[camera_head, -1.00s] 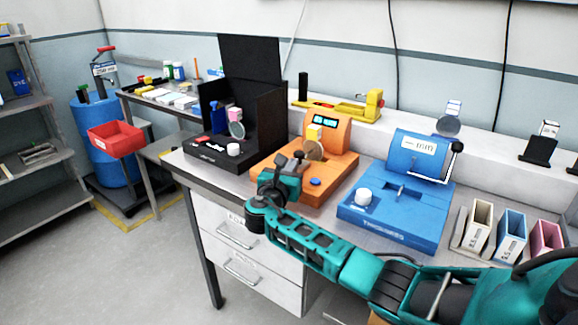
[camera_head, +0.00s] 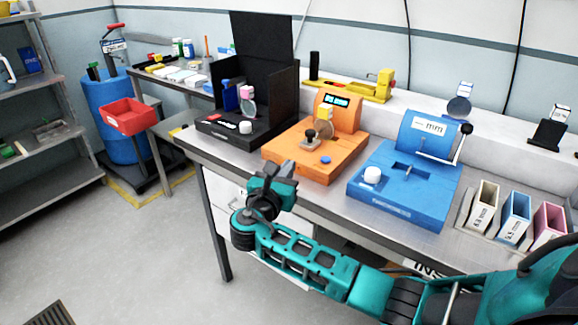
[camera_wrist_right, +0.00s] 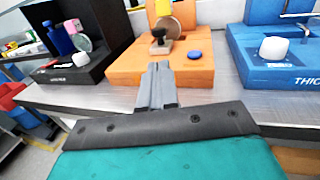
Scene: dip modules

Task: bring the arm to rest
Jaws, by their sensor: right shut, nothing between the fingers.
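My right arm, teal and black, comes in from the lower right in the head view. Its gripper (camera_head: 285,172) hangs just off the bench's front edge, in front of the orange machine (camera_head: 290,151), apart from it. In the right wrist view the gripper's fingers (camera_wrist_right: 156,85) are together, with nothing between them, pointing toward the orange machine's black knob (camera_wrist_right: 159,42). My left gripper is in neither view.
A black open box (camera_head: 272,95) stands left on the metal bench. A blue machine (camera_head: 400,205) stands right of the orange one. Coloured bins (camera_head: 515,222) stand farther right.

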